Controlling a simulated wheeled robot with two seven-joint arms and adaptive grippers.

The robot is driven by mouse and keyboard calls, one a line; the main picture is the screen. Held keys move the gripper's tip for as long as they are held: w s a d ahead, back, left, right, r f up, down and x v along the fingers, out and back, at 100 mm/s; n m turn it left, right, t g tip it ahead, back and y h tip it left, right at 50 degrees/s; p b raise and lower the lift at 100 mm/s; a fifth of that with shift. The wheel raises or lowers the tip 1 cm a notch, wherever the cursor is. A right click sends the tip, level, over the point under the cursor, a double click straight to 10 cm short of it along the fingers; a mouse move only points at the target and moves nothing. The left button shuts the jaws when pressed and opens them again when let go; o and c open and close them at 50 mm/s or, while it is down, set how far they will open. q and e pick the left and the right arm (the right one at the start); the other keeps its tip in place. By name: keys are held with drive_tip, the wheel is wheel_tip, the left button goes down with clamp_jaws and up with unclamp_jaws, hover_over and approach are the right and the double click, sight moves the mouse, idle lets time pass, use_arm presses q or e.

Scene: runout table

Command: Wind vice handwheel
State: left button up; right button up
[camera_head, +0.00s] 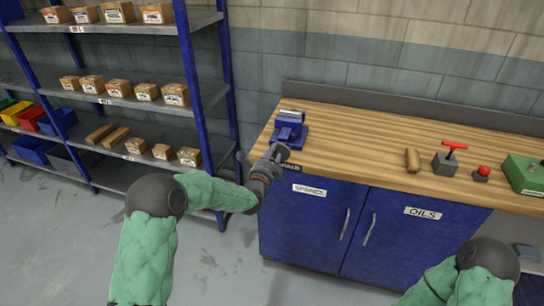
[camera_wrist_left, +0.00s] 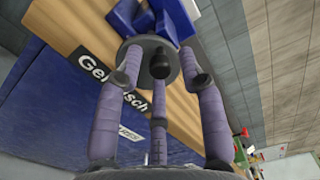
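The blue vice (camera_head: 290,128) is mounted at the left front corner of the wooden workbench, with a grey jaw top. Its dark round handwheel (camera_head: 281,151) faces out over the bench's front edge. In the left wrist view the handwheel (camera_wrist_left: 155,50) shows as a disc with a dark knob facing me. My left gripper (camera_head: 268,163) is right at the wheel, its three fingers spread. In the left wrist view the fingers (camera_wrist_left: 162,75) reach towards the rim; whether they touch it I cannot tell. My right arm shows at lower right; its gripper is out of view.
The workbench (camera_head: 350,140) has blue cabinets (camera_head: 310,220) below. A wooden cylinder (camera_head: 412,160), a grey block with a red T-handle (camera_head: 446,163), a red button (camera_head: 482,173) and a green box (camera_head: 525,175) stand to the right. Shelving (camera_head: 150,105) with boxes stands left.

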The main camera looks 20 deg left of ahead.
use_arm(q)
drive_tip(key=m+b, duration=0.1)
drive_tip(key=m, duration=0.4)
idle(0.4)
clamp_jaws()
drive_tip(key=n+b, duration=0.3)
drive_tip(key=shift+a+f, duration=0.3)
drive_tip(key=shift+a, duration=0.05)
